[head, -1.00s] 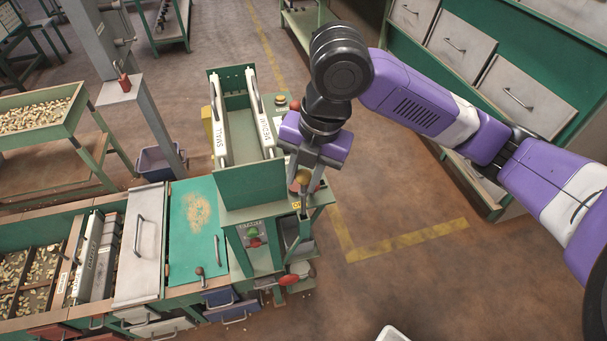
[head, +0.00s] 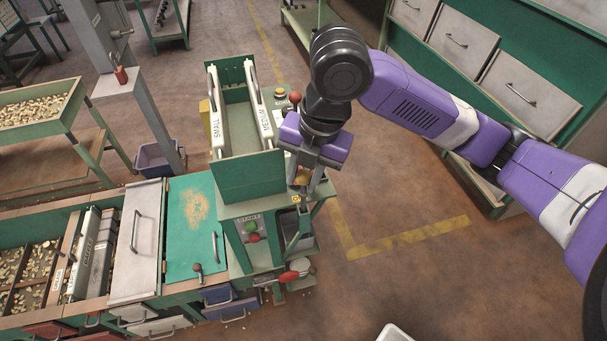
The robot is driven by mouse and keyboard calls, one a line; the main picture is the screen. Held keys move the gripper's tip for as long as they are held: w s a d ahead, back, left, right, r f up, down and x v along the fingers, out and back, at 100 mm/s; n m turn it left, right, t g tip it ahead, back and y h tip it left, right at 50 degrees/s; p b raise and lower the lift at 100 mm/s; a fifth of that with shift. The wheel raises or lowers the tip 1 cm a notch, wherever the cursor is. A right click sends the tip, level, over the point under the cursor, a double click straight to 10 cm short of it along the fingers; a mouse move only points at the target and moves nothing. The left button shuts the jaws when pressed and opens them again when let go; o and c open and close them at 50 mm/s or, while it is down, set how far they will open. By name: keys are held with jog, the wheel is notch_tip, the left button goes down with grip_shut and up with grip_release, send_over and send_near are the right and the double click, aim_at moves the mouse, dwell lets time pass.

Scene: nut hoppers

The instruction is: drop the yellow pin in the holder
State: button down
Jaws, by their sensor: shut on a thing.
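My gripper (head: 303,188) is shut on the yellow pin (head: 302,179), at the right front corner of the green hopper station. Only a small yellow part of the pin shows between the fingers; the rest is hidden. Just below the fingertips is a small yellow mark (head: 296,198) on the station's ledge, which looks like the holder's place. The holder itself is mostly hidden by the gripper. I cannot tell whether the pin's lower end is in the holder or above it.
White plates marked SMALL (head: 216,125) and MEDIUM (head: 264,118) stand in the hopper. A red knob (head: 295,97) rises close behind the gripper. The START panel (head: 251,231) and a red handle (head: 289,276) are below.

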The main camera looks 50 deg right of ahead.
aim_at(304, 192)
jog(key=shift+f+b, duration=2.4)
jog(key=shift+f, duration=0.45)
jog(key=c, duration=1)
grip_release()
jog(key=shift+c, duration=0.2)
jog(key=shift+r, duration=0.1)
jog(key=r, duration=0.2)
jog(key=s+r, duration=0.1)
jog(key=r, duration=0.2)
jog(key=r+p, duration=0.1)
jog(key=r, duration=0.1)
jog(key=shift+s+d+r, duration=0.15)
jog(key=shift+d+r, duration=0.15)
